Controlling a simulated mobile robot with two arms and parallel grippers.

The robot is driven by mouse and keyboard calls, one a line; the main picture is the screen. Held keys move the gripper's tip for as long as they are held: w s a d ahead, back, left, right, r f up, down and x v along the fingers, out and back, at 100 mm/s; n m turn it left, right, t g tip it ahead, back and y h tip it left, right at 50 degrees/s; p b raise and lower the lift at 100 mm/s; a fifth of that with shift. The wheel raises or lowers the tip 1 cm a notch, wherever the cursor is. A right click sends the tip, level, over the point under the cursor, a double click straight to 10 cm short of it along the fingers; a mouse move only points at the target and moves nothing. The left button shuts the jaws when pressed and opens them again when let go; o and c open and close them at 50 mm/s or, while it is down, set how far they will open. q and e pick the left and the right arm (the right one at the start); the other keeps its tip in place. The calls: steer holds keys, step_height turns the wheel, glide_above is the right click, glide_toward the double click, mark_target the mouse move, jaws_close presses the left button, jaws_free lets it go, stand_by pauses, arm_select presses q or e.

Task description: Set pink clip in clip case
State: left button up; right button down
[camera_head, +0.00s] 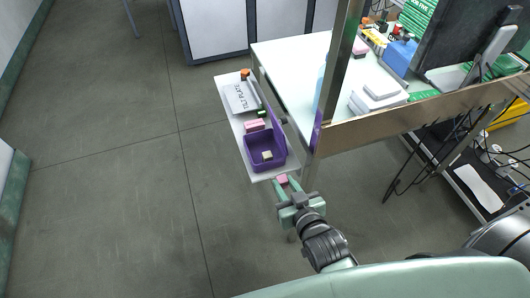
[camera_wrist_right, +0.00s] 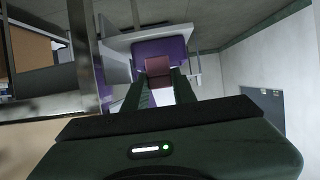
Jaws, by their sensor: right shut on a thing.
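My right gripper (camera_head: 283,182) is shut on the pink clip (camera_head: 282,179), just off the near end of the white shelf. In the right wrist view the clip (camera_wrist_right: 158,70) sits between the two dark green fingers, with the purple case (camera_wrist_right: 150,49) behind it. The clip case (camera_head: 250,158) is an open purple box on the near part of the shelf, with a raised lid on its right. A small cream block (camera_head: 267,155) lies inside it. The clip is outside the case, on its near side. My left gripper is not in view.
The narrow white shelf (camera_head: 234,117) also holds a pink block (camera_head: 254,125), a grey box marked "TILT PLATE" (camera_head: 240,97) and an orange-capped item (camera_head: 245,74). Floor to the left is clear.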

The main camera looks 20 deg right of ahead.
steer(key=w, duration=0.7)
steer(key=w+p, duration=0.1)
steer(key=w, duration=0.6)
steer(key=shift+w+a+r, duration=0.1)
steer(key=shift+w+a, duration=0.1)
steer(key=shift+w, duration=0.75)
steer(key=f, duration=0.3)
steer(key=shift+w+f, duration=0.2)
steer(key=shift+f, duration=0.05)
